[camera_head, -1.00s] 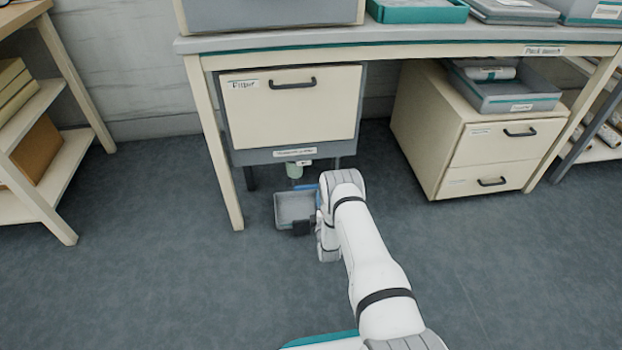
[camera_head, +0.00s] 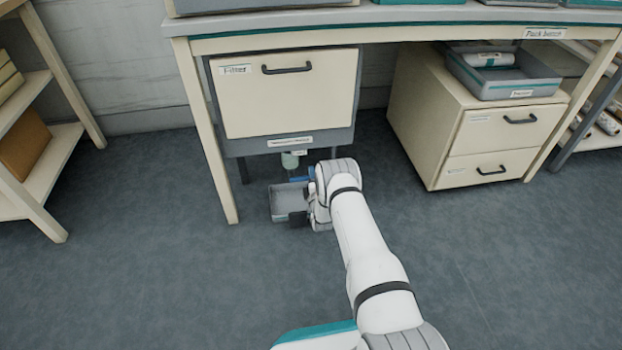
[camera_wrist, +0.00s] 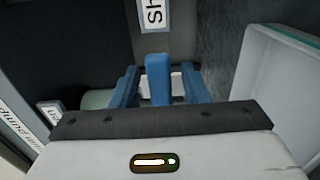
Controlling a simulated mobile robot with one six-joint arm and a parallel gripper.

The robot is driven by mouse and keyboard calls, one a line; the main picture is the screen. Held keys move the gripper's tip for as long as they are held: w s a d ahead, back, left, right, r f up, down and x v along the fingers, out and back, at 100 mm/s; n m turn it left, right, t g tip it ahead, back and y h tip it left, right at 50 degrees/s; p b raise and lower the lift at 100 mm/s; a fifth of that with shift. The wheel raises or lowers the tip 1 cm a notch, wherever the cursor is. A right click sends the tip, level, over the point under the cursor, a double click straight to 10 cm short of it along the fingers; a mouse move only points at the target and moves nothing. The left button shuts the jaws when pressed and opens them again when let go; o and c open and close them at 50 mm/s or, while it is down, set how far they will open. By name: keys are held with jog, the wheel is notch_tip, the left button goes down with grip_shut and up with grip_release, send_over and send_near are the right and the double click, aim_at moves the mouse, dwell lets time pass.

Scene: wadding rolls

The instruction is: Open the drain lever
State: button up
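The filter cabinet (camera_head: 285,95) hangs under the bench. A pale green drain fitting (camera_head: 290,160) sticks out below it. My gripper (camera_wrist: 160,90) is low under the cabinet, beside this fitting. In the wrist view its two blue fingers stand apart, and a blue bar, apparently the drain lever (camera_wrist: 158,75), stands between them with a gap on each side. A label (camera_wrist: 154,14) with partly visible letters "sh" is beyond it. In the head view the blue parts (camera_head: 297,180) are too small to tell finger from lever.
A grey tray (camera_head: 283,203) lies on the floor below the fitting; its pale wall (camera_wrist: 280,85) is right of my fingers in the wrist view. A bench leg (camera_head: 207,140) stands left. A drawer unit (camera_head: 470,130) stands right, with open floor between.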

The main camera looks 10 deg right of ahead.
grip_shut()
dwell(0.3)
jog(key=shift+r, duration=0.1)
